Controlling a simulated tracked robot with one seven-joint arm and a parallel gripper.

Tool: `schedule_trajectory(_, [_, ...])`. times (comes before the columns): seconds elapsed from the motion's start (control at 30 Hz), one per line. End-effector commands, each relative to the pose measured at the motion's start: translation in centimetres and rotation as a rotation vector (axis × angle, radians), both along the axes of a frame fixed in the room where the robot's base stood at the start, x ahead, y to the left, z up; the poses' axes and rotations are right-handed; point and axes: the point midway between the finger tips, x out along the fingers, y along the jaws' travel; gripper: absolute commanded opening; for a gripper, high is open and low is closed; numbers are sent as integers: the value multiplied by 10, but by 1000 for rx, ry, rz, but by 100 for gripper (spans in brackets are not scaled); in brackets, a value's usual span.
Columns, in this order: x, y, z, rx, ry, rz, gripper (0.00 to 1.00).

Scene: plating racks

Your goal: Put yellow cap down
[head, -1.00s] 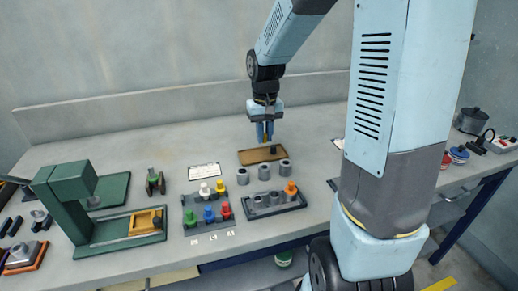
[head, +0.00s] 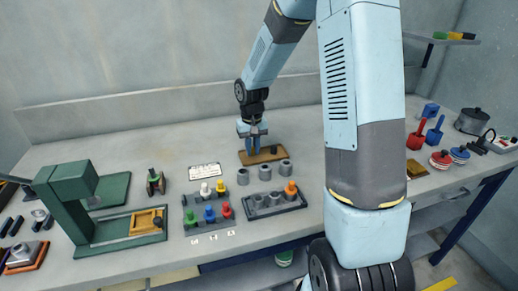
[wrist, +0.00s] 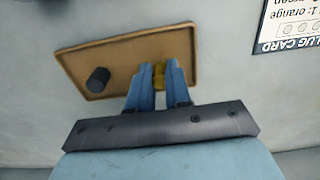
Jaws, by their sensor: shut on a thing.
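My gripper (head: 252,150) is shut on the yellow cap (wrist: 159,74), which shows as a small yellow piece between the blue fingers in the wrist view; the fingers partly hide it. In the head view the cap is hidden or too small to make out. The fingertips are over the left part of the shallow brown tray (head: 279,154). In the wrist view they overlap the tray (wrist: 124,58). I cannot tell whether the cap touches the tray. A dark cylinder (wrist: 98,79) stands in the tray, apart from my fingers.
Grey cylinders (head: 243,177) stand in front of the tray. A grey rack (head: 290,205) holds grey pieces and an orange plug (head: 291,187). A white card (head: 204,171) lies left of the tray. The bench behind is clear.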

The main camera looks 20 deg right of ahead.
Motion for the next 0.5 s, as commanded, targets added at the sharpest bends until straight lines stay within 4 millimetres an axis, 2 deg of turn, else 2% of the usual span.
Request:
schedule_trajectory(0.1, [0, 0, -9, 0, -1, 0, 0])
schedule_trajectory(0.43, [0, 0, -11, 0, 0, -1, 0])
schedule_trajectory(0.47, [0, -1, -11, 0, -1, -1, 20])
schedule_trajectory(0.5, [0, -1, -11, 0, -1, -1, 24])
